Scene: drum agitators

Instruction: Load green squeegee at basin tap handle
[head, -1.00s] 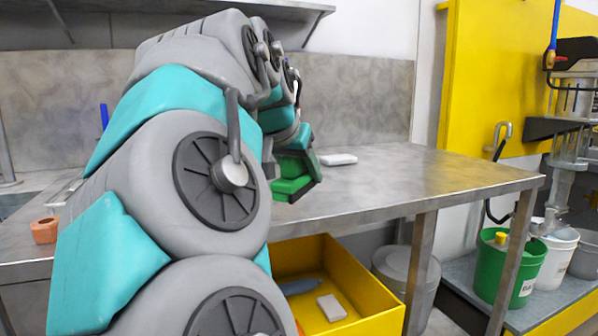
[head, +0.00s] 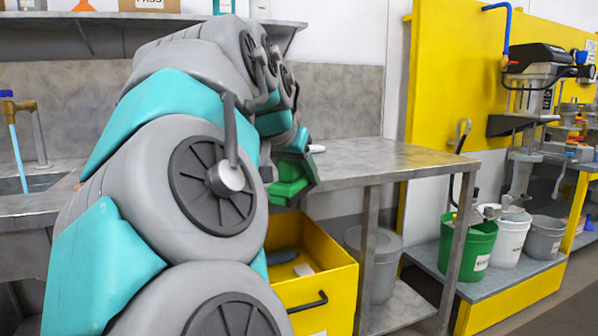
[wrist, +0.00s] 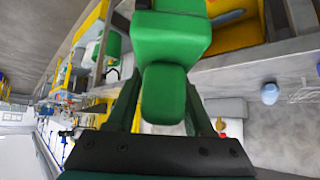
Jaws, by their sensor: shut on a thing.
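My gripper (head: 289,172) is shut on the green squeegee (head: 291,188), held out ahead of my arm at about bench height. In the wrist view the green squeegee (wrist: 170,40) shows as two blocks, one between the dark fingers of my gripper (wrist: 163,92). The basin (head: 38,183) is at the left edge of the head view. Its brass tap (head: 20,105) has a blue handle (head: 6,93) on top, and a light-blue strip hangs below. The squeegee is well to the right of the tap, apart from it. My arm hides part of the bench between them.
A steel bench (head: 375,157) extends to the right. Below it are an open yellow drawer (head: 325,290) and a grey lidded bin (head: 377,262). Green (head: 470,245) and white (head: 511,238) buckets stand on a low platform at right. A shelf (head: 180,18) hangs above.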

